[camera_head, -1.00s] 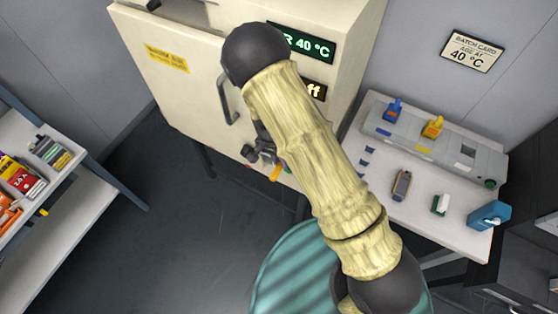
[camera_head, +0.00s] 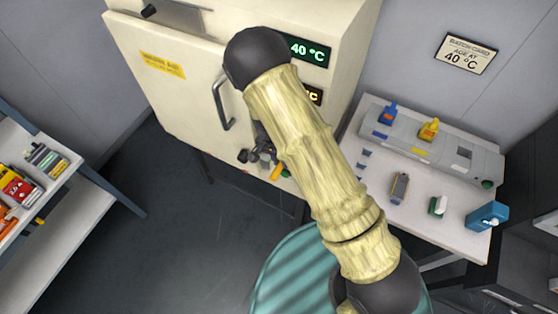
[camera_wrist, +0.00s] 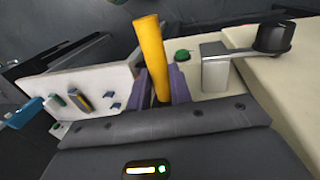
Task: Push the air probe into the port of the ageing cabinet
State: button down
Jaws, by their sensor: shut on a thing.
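My gripper (camera_head: 264,160) is at the lower front of the cream ageing cabinet (camera_head: 190,105), below its door handle. In the wrist view its purple fingers (camera_wrist: 163,92) are shut on the yellow-orange air probe (camera_wrist: 150,52). The probe's orange end (camera_head: 276,172) also shows in the head view, close to the cabinet front. The port itself is not visible, and I cannot see how deep the probe sits. A green button or lamp (camera_wrist: 182,55) is on the cabinet beside the probe. The lower display (camera_head: 314,95) shows "°C", the rest hidden behind my arm.
A grey bracket with a black knob (camera_wrist: 272,36) stands out from the cabinet near my gripper. A side table (camera_head: 415,215) with small items is at the right. A shelf (camera_head: 90,215) is at the left. Open floor lies between.

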jog(key=c, duration=1.2)
grip_release()
